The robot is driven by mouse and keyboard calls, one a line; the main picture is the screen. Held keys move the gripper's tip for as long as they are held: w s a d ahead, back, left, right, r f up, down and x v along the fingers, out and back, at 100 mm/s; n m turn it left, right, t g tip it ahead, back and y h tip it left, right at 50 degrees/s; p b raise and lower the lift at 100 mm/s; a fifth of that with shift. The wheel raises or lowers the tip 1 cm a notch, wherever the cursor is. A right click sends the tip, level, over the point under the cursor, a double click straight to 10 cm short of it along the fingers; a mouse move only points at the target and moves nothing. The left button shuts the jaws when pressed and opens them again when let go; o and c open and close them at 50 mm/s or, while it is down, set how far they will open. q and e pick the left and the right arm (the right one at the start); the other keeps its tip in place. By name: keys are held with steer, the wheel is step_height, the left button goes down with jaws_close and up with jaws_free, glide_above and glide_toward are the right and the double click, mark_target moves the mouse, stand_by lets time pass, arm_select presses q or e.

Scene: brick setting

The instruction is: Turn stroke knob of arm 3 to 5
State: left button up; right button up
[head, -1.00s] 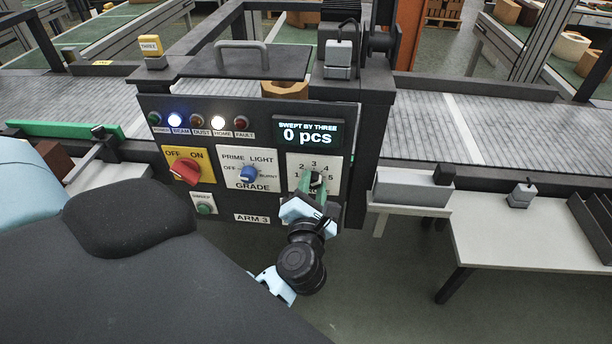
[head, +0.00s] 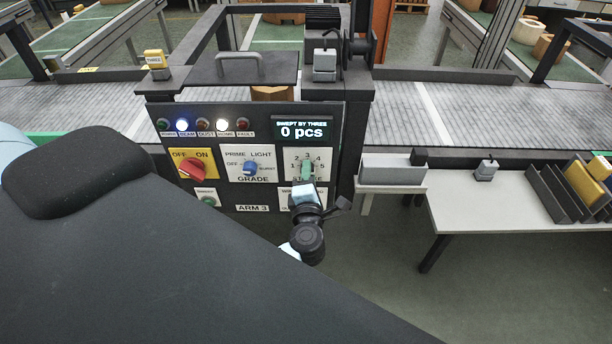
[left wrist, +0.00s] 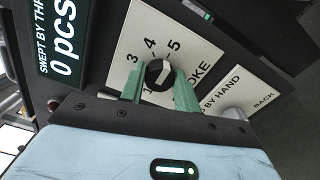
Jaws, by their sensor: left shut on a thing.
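The stroke knob (left wrist: 158,73) is round and black with a pale pointer, on a white plate marked up to 5. It sits on the lower right of the ARM 3 panel (head: 219,119). My left gripper (left wrist: 159,86) is shut on the knob, with one green finger on each side. In the head view the left gripper (head: 308,174) covers the knob and the lower part of its plate (head: 290,157). I cannot tell exactly which number the pointer faces. My right gripper is not in view.
Left of the plate are the grade knob (head: 250,168) and the red OFF/ON switch (head: 193,169). The display (head: 302,128) above reads 0 pcs. A BY HAND label (left wrist: 225,105) lies close below the plate. A grey box (head: 392,170) stands right of the panel.

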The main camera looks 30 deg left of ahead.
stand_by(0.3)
arm_select(q)
steer(key=o, duration=1)
steer(key=shift+c, duration=0.2)
steer(key=v, duration=0.7)
steer(key=shift+s+d, duration=0.25)
steer(key=shift+s, duration=0.05)
